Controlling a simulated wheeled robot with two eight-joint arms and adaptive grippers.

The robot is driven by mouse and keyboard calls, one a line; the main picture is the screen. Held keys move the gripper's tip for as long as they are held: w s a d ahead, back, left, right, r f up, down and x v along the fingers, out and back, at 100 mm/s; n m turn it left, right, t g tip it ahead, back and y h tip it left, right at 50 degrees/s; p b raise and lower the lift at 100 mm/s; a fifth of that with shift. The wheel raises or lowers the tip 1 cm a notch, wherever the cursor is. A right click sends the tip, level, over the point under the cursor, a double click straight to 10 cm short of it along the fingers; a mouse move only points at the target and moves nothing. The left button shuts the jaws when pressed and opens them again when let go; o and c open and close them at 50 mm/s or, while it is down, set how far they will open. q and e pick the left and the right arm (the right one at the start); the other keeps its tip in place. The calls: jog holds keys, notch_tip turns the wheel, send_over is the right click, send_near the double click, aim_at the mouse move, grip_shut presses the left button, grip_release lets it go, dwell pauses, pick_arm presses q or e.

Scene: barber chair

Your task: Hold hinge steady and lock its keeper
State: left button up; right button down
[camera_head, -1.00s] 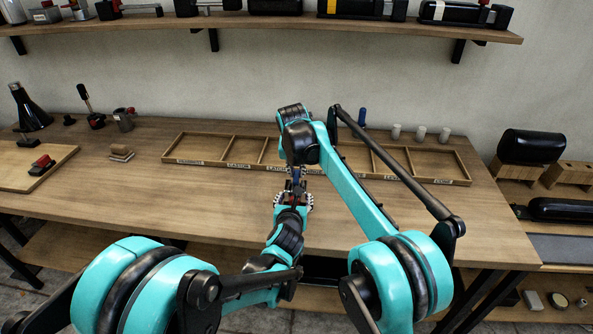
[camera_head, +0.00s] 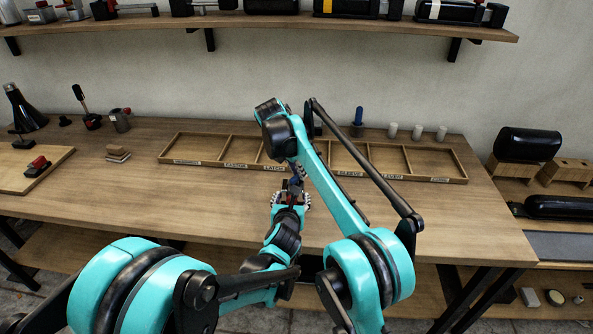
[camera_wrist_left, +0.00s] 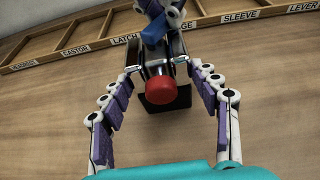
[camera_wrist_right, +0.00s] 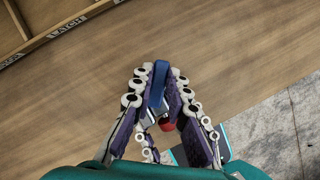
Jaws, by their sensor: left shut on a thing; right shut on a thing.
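In the left wrist view, the hinge shows as a dark metal body (camera_wrist_left: 155,70) with a round red knob (camera_wrist_left: 160,92) at its near end. My left gripper (camera_wrist_left: 157,64) is shut on this body, one finger on each side. A blue part (camera_wrist_left: 153,30), apparently the keeper's lever, sits at its far end. In the right wrist view, my right gripper (camera_wrist_right: 160,76) is shut on the blue part (camera_wrist_right: 157,88), with the red knob (camera_wrist_right: 167,125) just beyond. In the head view both grippers meet over the bench, right (camera_head: 296,176) beyond left (camera_head: 290,195), hiding most of the hinge.
A long wooden tray (camera_head: 225,139) with labelled, empty-looking compartments lies behind the grippers on the bench (camera_head: 150,190). A board (camera_head: 20,183) with a red-topped tool and a small block (camera_head: 117,154) lie left. White cylinders (camera_head: 417,132) stand behind. The bench's front edge is close.

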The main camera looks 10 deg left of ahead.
jog(key=m, duration=0.2)
jog(key=m+g+h, duration=0.1)
jog(key=shift+s+d+m, duration=0.2)
jog(key=shift+s+m, duration=0.05)
jog(key=shift+m, duration=0.15)
jog(key=shift+s+d+m+g+h, duration=0.1)
jog(key=shift+s+m+g+h, duration=0.15)
jog(key=shift+m, duration=0.6)
jog(key=shift+s+d+m+g+h, duration=0.15)
jog(key=shift+m+g, duration=0.2)
jog(key=shift+m, duration=0.5)
jog(key=c, duration=1.5)
grip_release()
